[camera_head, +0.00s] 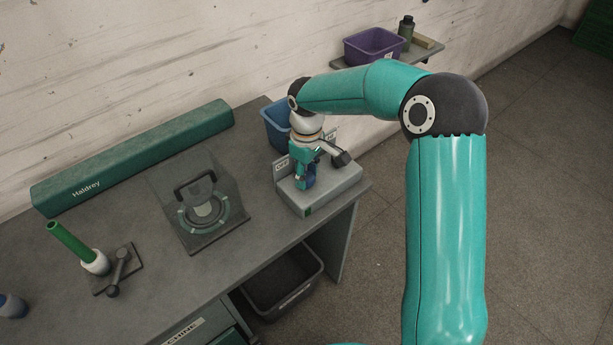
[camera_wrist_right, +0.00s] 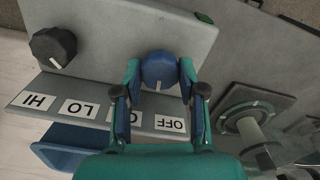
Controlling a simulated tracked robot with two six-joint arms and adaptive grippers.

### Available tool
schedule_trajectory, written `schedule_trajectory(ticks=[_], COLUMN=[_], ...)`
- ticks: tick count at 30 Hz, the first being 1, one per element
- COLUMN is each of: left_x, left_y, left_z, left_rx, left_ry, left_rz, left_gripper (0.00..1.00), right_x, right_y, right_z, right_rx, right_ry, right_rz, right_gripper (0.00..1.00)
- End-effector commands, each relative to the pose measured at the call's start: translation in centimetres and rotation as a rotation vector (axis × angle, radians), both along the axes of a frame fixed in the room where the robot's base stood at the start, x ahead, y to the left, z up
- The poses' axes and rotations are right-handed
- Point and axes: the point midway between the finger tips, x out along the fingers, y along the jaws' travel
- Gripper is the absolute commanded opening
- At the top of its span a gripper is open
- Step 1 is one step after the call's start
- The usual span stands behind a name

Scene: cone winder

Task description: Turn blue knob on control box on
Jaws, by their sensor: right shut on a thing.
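The grey control box (camera_head: 331,196) sits at the right end of the workbench. In the right wrist view its blue knob (camera_wrist_right: 158,68) lies between the two fingers of my right gripper (camera_wrist_right: 159,74). The fingers are shut on the knob's sides. The knob's white mark points toward the label edge, roughly at the OFF label (camera_wrist_right: 170,124). The ON label (camera_wrist_right: 124,114) beside it is partly hidden by a finger. In the head view my right gripper (camera_head: 305,178) reaches down onto the box and mostly hides the knob. My left gripper is not in view.
A black knob (camera_wrist_right: 53,47) is on the same box, near the HI and LO labels. A blue bin (camera_head: 275,126) stands behind the box. A dark plate with a handled round fixture (camera_head: 203,207) lies left of it.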

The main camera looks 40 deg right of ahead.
Motion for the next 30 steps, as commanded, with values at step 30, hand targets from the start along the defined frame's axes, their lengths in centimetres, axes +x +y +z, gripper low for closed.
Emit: schedule_trajectory(ticks=[30], left_x=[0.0], left_y=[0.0], left_z=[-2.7], left_rx=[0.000], left_ry=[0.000], left_rz=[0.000], left_gripper=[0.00], right_x=[0.1], right_y=[-0.1], right_z=[0.1], right_rx=[0.001], right_ry=[-0.005], right_rz=[-0.735], right_gripper=[0.05])
